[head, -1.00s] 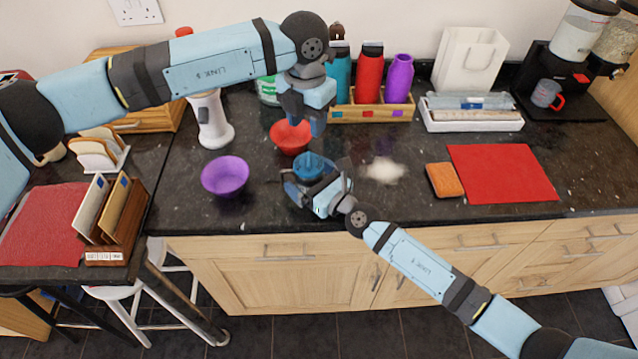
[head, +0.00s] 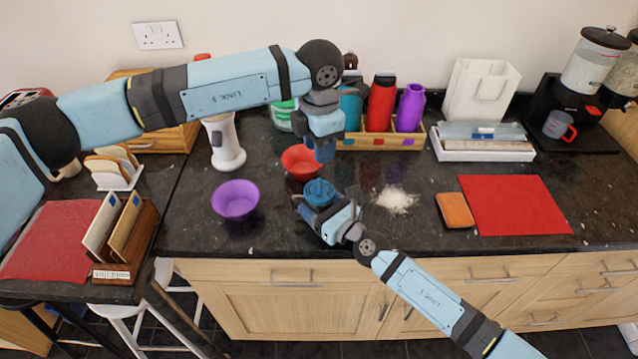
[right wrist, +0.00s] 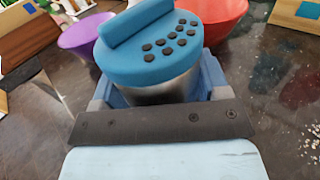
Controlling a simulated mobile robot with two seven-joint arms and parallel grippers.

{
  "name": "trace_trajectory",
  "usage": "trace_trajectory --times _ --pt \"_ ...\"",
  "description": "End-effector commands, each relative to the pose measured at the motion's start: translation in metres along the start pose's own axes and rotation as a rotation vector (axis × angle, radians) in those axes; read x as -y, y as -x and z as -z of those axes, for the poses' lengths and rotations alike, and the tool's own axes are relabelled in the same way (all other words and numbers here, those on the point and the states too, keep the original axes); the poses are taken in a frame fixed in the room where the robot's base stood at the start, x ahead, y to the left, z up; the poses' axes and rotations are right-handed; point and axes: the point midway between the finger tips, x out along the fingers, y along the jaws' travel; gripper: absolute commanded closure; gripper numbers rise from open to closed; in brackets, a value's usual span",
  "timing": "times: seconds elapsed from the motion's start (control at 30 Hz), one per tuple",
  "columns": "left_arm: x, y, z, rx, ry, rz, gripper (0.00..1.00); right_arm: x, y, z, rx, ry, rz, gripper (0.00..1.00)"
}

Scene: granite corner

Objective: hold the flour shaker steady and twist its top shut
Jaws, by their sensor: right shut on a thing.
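The flour shaker has a blue round top (head: 319,190) and a metal body. In the right wrist view its top (right wrist: 150,45) shows a raised bar and several dark holes. My right gripper (head: 318,207) is shut around the shaker's body, which stays upright at the counter's front. My left gripper (head: 325,152) points down above and slightly behind the top, apart from it. The head view does not show clearly whether its fingers are open or shut. The shaker's lower body is mostly hidden by my right gripper.
A purple bowl (head: 236,200) is left of the shaker and a red bowl (head: 300,161) behind it. White powder (head: 397,199) lies to the right, then an orange sponge-like block (head: 455,210) and a red mat (head: 515,205). A bottle rack (head: 380,142) stands behind.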

Motion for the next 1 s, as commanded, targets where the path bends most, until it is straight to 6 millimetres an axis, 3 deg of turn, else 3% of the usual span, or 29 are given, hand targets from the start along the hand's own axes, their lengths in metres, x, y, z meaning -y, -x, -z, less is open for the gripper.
trace_trajectory --times 0.7,1.0 --pt "0.0 0.017 0.0 -0.001 -1.628 0.0 0.65 0.0 0.0 0.0 0.0 0.0 0.0 0.59" --pt "0.0 0.021 0.0 -0.001 -2.034 0.0 0.65 0.0 0.0 0.0 0.0 0.0 0.0 0.59"
